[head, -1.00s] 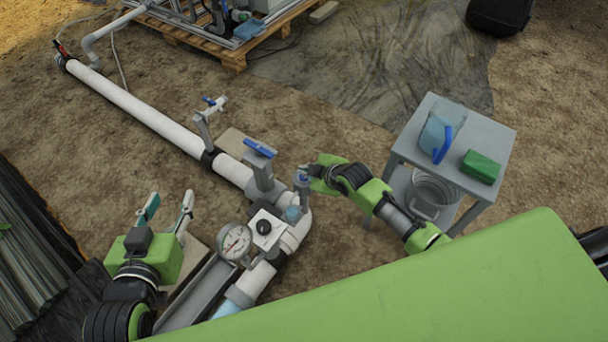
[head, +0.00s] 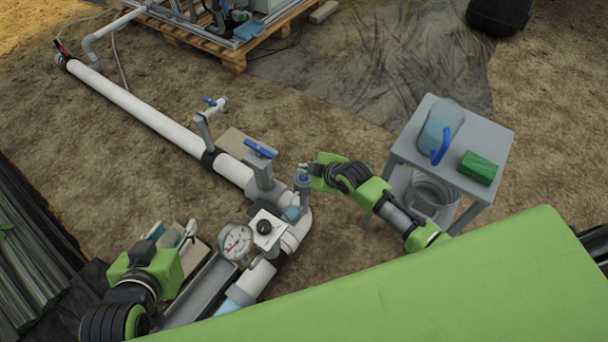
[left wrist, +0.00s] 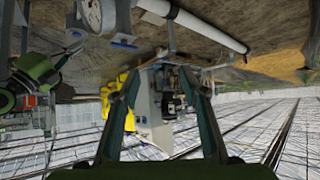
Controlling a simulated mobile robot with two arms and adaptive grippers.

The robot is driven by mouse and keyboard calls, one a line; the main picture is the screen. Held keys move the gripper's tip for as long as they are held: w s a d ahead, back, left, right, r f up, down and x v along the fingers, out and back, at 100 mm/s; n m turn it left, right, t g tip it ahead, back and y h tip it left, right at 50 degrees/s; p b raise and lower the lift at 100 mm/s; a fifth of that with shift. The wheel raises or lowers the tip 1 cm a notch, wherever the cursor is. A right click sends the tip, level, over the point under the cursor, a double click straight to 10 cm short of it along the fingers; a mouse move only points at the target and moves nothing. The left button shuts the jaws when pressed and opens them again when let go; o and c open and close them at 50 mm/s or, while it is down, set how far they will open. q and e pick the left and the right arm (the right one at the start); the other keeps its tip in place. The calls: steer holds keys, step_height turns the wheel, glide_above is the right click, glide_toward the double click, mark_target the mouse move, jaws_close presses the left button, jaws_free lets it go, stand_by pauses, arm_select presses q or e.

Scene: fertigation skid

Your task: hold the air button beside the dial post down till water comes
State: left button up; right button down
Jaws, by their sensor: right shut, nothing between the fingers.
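The round white dial (head: 236,241) stands by the white pipe, next to a white box with a black knob (head: 264,226). Beyond these, a small upright grey-blue fitting (head: 303,182) rises from the pipe bend. My right gripper (head: 306,171) is shut and empty, its tips at the top of this fitting. They hide its top, so I cannot tell whether a button there is pressed. My left gripper (head: 172,233) is open and empty, left of the dial. In the left wrist view its fingers (left wrist: 158,74) are spread apart, with the dial (left wrist: 92,14) at the top left.
A blue-handled valve (head: 260,149) stands on the pipe left of the fitting, and a smaller tap (head: 212,108) further back. A grey stand (head: 475,130) at the right carries a blue jug (head: 440,125) and a green block (head: 479,167). Bare ground lies between.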

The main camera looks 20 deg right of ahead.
mark_target(305, 178)
step_height(305, 178, up, 2)
steer(key=shift+r+p, duration=0.15)
steer(key=shift+p, duration=1)
steer(key=shift+r+p, duration=0.75)
steer(key=shift+p, duration=0.05)
arm_select(q)
steer(key=s+a+f+g, duration=0.2)
steer(key=s+g, duration=0.1)
steer(key=s, duration=0.3)
steer(key=s+a+f+g+y, duration=0.1)
steer(key=s+a+f+g, duration=0.1)
steer(key=s, duration=0.5)
steer(key=shift+f+g+y, duration=0.15)
steer(key=shift+g+y, duration=0.15)
steer(key=shift+g, duration=0.5)
arm_select(e)
steer(key=shift+r, duration=0.1)
